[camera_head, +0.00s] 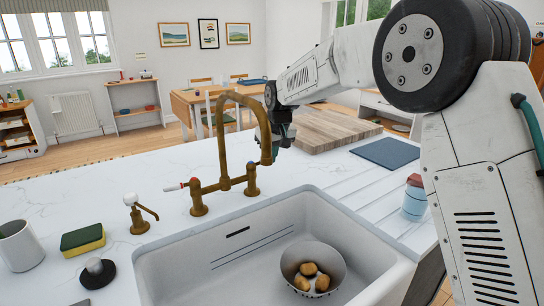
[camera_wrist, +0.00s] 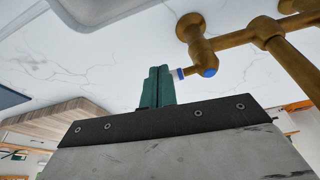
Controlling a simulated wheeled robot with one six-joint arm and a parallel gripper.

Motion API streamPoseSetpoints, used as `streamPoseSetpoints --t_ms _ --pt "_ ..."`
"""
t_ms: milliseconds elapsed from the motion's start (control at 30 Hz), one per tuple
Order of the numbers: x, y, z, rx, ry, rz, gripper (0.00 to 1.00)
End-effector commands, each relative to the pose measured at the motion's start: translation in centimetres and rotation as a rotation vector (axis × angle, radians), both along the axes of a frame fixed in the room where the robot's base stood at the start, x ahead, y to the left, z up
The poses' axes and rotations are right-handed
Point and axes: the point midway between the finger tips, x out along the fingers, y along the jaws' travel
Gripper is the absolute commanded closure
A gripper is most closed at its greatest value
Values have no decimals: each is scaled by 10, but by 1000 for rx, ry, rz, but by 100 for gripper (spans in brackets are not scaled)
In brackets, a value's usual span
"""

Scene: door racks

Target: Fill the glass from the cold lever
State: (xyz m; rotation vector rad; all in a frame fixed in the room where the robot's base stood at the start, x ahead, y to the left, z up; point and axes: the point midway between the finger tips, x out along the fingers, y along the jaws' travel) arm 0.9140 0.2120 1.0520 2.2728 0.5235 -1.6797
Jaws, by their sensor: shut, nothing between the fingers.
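The brass bridge tap (camera_head: 226,150) stands behind the white sink. Its left lever (camera_head: 173,187) has a white handle with a red mark. In the wrist view, the cold lever (camera_wrist: 177,74) has a pale handle with a blue band, on a brass valve (camera_wrist: 200,50) with a blue cap. My gripper (camera_wrist: 157,72) has its teal fingers shut and empty, their tips close to that handle; I cannot tell if they touch. In the head view my gripper (camera_head: 283,137) is right of the spout. I cannot make out a clear drinking glass.
The sink (camera_head: 190,265) holds a colander (camera_head: 318,258) with potatoes. A blue-and-white container with a red top (camera_head: 414,198) stands on the right drainer. A wooden board (camera_head: 325,130), blue mat (camera_head: 387,153), sponge (camera_head: 82,240), mug (camera_head: 20,246) and small brass dispenser (camera_head: 138,215) are on the counter.

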Motion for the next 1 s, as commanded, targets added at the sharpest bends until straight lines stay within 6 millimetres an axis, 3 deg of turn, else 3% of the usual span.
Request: streamPoseSetpoints --t_ms 500,667,733,867,1000 --pt "-13 -17 80 0 -2 -5 100" --pt "-17 -20 92 1 5 -16 100" --pt "-22 -23 85 -6 29 -23 100" --pt "-50 -33 59 -32 109 -40 100" --pt "-108 -65 55 -59 187 -84 100"
